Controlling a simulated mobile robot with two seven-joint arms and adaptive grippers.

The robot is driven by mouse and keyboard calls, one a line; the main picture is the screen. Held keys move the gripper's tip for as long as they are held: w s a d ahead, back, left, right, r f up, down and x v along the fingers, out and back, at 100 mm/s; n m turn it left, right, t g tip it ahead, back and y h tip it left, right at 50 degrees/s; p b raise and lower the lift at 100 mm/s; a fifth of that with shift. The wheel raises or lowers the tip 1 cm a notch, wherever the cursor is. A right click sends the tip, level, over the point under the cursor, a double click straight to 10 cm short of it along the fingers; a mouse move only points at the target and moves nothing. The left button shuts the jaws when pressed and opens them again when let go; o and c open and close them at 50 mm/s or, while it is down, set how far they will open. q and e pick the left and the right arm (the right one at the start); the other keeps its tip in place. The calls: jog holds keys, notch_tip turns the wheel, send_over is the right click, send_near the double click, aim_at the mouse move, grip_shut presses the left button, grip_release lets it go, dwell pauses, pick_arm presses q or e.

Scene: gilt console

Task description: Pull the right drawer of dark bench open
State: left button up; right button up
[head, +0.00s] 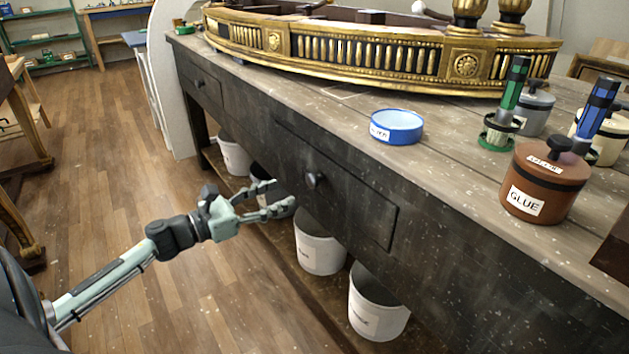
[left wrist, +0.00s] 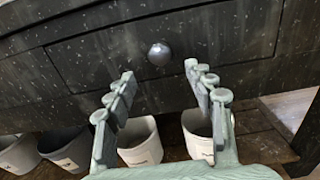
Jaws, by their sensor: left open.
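The dark bench (head: 450,225) runs diagonally through the head view. Its right drawer (head: 360,205) has a dark round knob (head: 315,181) and looks shut. In the left wrist view the knob (left wrist: 159,54) shows just beyond and between the fingertips, against the drawer front (left wrist: 220,35). My left gripper (head: 281,196) is open and empty, pointing at the knob from the left. It also shows in the left wrist view (left wrist: 159,72), with a finger to each side of the knob's line. I see no contact with the knob. My right gripper is not in view.
The bench's left drawer (head: 203,87) looks shut. White buckets (head: 318,247) stand on the shelf beneath. A blue tin (head: 397,127), a brown glue pot (head: 545,180) and a gilt console piece (head: 360,50) are on top. The wooden floor (head: 110,190) at left is clear.

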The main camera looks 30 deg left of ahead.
aim_at(309, 182)
pick_arm(q)
jog(key=x, duration=0.6)
jog(key=shift+r+p, duration=0.15)
jog(key=shift+p, duration=0.15)
jog(key=shift+w+d, duration=0.15)
jog(key=shift+w, duration=0.35)
jog(key=shift+d, duration=0.1)
grip_shut()
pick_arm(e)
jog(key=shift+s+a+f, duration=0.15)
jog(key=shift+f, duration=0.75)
